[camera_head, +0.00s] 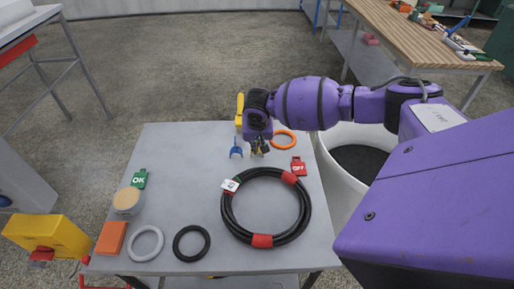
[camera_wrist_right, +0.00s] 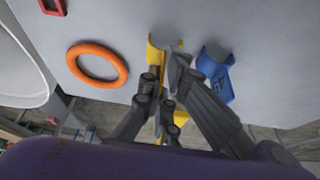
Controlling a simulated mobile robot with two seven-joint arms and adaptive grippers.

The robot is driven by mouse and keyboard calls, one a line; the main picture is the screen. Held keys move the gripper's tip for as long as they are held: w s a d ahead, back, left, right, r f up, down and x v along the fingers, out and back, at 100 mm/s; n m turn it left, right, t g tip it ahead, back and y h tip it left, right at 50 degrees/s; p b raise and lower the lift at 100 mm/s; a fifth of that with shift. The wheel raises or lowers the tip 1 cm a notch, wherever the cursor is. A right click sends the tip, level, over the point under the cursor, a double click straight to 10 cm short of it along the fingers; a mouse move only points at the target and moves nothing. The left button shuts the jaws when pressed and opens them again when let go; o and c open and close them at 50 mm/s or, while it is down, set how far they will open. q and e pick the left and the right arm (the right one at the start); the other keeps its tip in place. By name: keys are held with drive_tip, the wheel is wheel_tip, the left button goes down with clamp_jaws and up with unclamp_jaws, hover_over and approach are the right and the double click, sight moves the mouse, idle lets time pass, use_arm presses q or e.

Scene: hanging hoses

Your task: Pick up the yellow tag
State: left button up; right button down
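The yellow tag (camera_wrist_right: 154,56) shows in the right wrist view, with a curved clip-like end. My right gripper (camera_wrist_right: 164,73) has its fingertips closed in on both sides of it and appears shut on it. The fingers hide part of the tag. In the head view my right gripper (camera_head: 258,149) points down over the far part of the grey table, and the hand hides most of what it holds. A yellow piece also shows beside the hand there; I cannot tell if it is the tag. My left gripper is not in view.
A blue tag (camera_head: 236,151) is close beside the gripper; an orange ring (camera_head: 284,140) is on the other side. A red OFF tag (camera_head: 299,167) and a black hose coil (camera_head: 229,214) lie nearer. A white bin (camera_head: 339,190) stands right of the table (camera_head: 180,150).

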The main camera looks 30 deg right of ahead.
drive_tip(key=shift+r, duration=0.5)
wheel_tip(320, 180, up, 2)
drive_tip(key=shift+r, duration=0.25)
use_arm(q)
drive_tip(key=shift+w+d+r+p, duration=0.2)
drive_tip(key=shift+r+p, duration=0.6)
drive_tip(key=shift+p, duration=0.25)
use_arm(e)
drive_tip(key=s+a+r, duration=0.9)
drive_tip(key=s, duration=0.1)
drive_tip(key=shift+a+r, duration=0.25)
drive_tip(key=shift+a, duration=0.15)
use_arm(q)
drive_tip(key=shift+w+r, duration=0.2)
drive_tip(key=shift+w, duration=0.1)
